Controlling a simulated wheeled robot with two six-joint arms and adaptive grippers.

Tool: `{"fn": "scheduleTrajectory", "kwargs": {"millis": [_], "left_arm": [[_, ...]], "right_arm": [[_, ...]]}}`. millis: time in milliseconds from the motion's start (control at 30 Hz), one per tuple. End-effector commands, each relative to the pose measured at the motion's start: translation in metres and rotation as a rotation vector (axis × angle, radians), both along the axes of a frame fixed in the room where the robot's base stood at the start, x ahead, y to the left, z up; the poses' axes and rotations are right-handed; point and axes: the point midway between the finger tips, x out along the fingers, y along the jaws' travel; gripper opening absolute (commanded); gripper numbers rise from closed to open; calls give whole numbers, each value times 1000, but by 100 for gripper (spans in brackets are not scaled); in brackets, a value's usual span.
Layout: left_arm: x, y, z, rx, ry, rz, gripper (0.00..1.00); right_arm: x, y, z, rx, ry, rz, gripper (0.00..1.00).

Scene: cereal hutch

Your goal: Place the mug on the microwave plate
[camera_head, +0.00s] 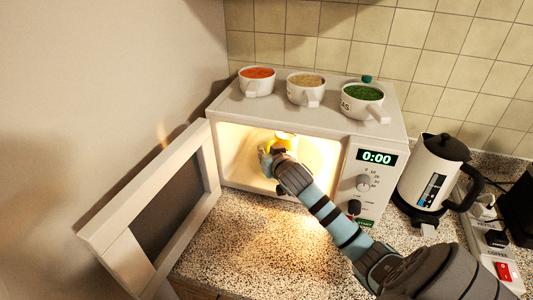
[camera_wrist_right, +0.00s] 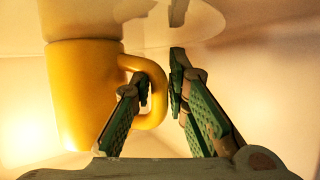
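The yellow mug (camera_head: 285,136) is inside the lit microwave (camera_head: 330,160), mostly hidden behind my right gripper (camera_head: 274,158). In the right wrist view the mug (camera_wrist_right: 85,105) fills the left side, with its handle (camera_wrist_right: 157,95) toward the fingers. The pale glassy microwave plate (camera_wrist_right: 95,18) spans the top of that view, and the mug's upper end in the picture meets it, seemingly touching. My right gripper's fingers (camera_wrist_right: 162,85) stand apart on either side of the handle, one within its loop, with a small gap visible outside it. My left gripper is out of view.
The microwave door (camera_head: 165,200) is open to the left. Three filled cups, red (camera_head: 256,85), tan (camera_head: 306,92) and green (camera_head: 362,104), stand on top. A kettle (camera_head: 432,170) and power strip (camera_head: 492,245) stand at right. The counter (camera_head: 250,235) in front is clear.

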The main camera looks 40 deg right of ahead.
Motion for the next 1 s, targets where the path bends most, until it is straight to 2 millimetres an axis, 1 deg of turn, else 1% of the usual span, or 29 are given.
{"fn": "scheduleTrajectory", "kwargs": {"millis": [33,67,367,467,567,633,800,900,1000], "left_arm": [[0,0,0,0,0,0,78],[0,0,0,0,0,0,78],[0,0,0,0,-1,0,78],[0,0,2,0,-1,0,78],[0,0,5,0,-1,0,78],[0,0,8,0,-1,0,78],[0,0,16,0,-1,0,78],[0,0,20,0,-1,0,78],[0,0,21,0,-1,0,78]], "right_arm": [[0,0,0,0,0,0,27],[0,0,0,0,0,0,31],[0,0,1,0,-1,0,31],[-5,2,5,-2,0,2,31],[-17,7,11,-3,-1,2,31],[-30,12,17,-4,-1,3,31],[-69,27,35,-4,0,5,31],[-89,34,43,-2,1,2,31],[-100,38,47,-1,0,1,31]]}}
